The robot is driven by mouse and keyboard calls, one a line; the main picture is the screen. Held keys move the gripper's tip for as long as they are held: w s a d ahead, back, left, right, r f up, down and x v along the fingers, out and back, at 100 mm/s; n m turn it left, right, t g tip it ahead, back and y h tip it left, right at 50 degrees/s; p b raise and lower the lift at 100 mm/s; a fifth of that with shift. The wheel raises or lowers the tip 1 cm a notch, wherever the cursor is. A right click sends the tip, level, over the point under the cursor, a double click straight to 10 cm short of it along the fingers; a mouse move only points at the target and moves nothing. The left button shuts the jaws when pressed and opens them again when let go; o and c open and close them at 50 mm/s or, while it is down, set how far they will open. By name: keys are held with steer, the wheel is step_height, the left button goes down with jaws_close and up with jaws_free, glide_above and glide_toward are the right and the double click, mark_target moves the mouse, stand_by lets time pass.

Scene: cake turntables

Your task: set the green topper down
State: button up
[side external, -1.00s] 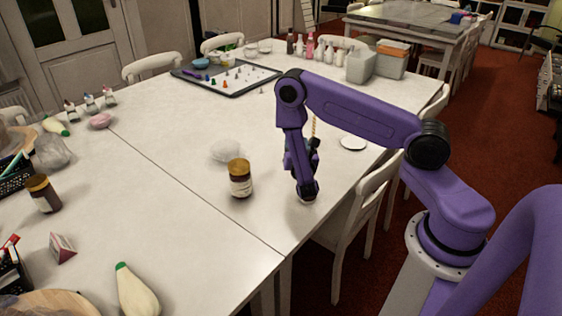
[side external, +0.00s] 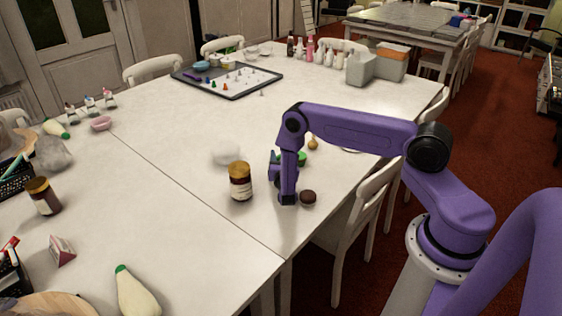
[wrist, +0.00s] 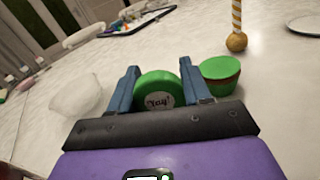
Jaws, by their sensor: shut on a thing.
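The green topper (wrist: 157,87) is a round green disc with a pale "Yay!" label. In the wrist view it sits between the two blue fingers of my gripper (wrist: 159,68), which is shut on it. The side view shows my gripper (side external: 276,160) low over the near part of the white table, right of the brown jar; the topper cannot be made out clearly there. From these frames I cannot tell whether the topper touches the table. A round piece with green top and base and a reddish-brown middle (wrist: 221,75) stands just right of the right finger.
A striped stick on a golden ball (wrist: 236,42) and a white plate (wrist: 306,25) are farther right. The brown jar (side external: 240,181) and a dark brown round piece (side external: 308,197) are close by. A chair (side external: 362,205) stands at the table edge.

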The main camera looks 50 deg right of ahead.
steer(key=shift+f, duration=0.7)
steer(key=shift+f, duration=0.1)
steer(key=o, duration=1)
